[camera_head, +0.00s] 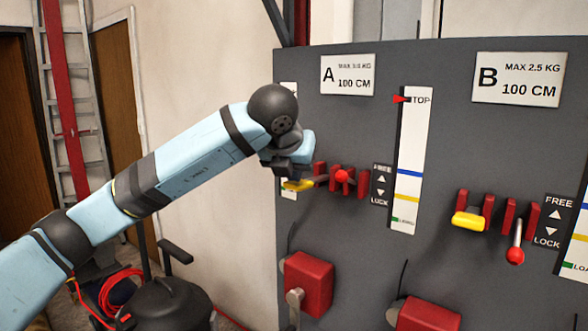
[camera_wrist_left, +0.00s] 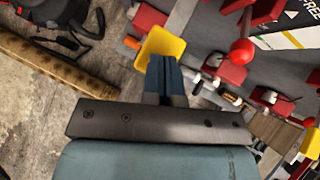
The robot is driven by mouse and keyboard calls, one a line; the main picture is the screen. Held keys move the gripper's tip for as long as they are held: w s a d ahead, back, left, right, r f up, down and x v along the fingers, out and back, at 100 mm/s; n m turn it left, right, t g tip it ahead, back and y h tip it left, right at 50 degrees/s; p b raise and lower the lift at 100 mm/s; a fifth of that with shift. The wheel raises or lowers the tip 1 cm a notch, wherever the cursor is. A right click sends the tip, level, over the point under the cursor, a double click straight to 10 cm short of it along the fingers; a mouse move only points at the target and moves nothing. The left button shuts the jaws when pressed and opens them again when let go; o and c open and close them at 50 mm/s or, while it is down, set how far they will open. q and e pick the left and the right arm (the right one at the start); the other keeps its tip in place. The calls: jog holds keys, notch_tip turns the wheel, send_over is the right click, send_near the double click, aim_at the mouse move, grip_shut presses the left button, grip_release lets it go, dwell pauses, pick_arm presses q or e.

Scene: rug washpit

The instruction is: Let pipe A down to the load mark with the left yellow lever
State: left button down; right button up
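My left gripper (camera_head: 304,170) is at the yellow lever (camera_head: 298,185) on the left of panel A. In the left wrist view its fingers (camera_wrist_left: 166,78) are together, with the yellow lever (camera_wrist_left: 163,46) at their tips. I cannot tell whether they touch it. The wrist partly hides the lever's surroundings in the head view. Beside it is a red-ball lever (camera_head: 342,176) between red brackets. The white scale (camera_head: 408,140) has its red pointer (camera_head: 401,99) at TOP; blue, yellow and green marks lie below, the green one (camera_head: 396,219) lowest. My right gripper is not in view.
Panel B (camera_head: 530,80) on the right has its own yellow lever (camera_head: 467,220) and red-ball lever (camera_head: 515,255). A red box with a crank (camera_head: 308,284) sits below the A levers.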

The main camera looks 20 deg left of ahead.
aim_at(293, 186)
pick_arm(q)
jog(key=shift+f+b, duration=1.6)
jog(key=shift+f, duration=0.45)
jog(key=shift+r, duration=0.1)
dwell(4.8)
notch_tip(293, 186, up, 7)
jog(key=shift+w+f+p, duration=0.1)
jog(key=shift+p, duration=1.1)
